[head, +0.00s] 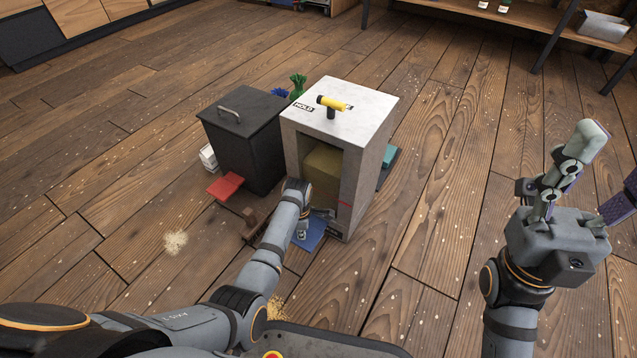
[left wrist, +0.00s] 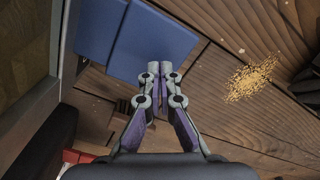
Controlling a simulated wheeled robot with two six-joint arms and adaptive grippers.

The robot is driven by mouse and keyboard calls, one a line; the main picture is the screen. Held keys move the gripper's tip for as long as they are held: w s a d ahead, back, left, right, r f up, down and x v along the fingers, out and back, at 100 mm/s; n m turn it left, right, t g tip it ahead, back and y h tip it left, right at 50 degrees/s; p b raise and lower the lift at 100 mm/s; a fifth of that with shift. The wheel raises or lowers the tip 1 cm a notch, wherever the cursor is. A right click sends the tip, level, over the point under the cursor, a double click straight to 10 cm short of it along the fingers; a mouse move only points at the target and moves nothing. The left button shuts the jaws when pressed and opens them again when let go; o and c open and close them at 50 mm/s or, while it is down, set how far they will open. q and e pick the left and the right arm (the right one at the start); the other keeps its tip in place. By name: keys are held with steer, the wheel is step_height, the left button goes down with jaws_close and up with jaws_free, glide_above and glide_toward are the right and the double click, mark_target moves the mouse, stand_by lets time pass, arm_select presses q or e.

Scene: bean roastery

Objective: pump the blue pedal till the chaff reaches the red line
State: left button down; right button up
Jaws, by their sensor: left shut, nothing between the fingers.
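The white press box (head: 365,115) stands on the floor with a yellow lever on top and an open front. Tan chaff (head: 322,163) shows inside it. The red line (head: 344,203) is a short mark on its front right edge, and the chaff's level against it is hard to judge. The blue pedal (head: 313,232) lies low at the box's front; it also shows in the left wrist view (left wrist: 152,45). My left gripper (left wrist: 161,68) is shut and empty, its tips over the pedal's edge; contact is unclear. My right gripper (head: 612,165) is open and empty, raised at right.
A black lidded bin (head: 240,140) with a red pedal (head: 225,187) stands left of the box. A teal pedal (head: 388,156) shows at the box's right side. Loose chaff (head: 175,243) lies on the floor. A shelf (head: 520,12) stands at the back right. The floor at right is clear.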

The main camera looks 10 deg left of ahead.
arm_select(q)
steer(key=shift+f+b, duration=0.7)
steer(key=shift+f, duration=0.7)
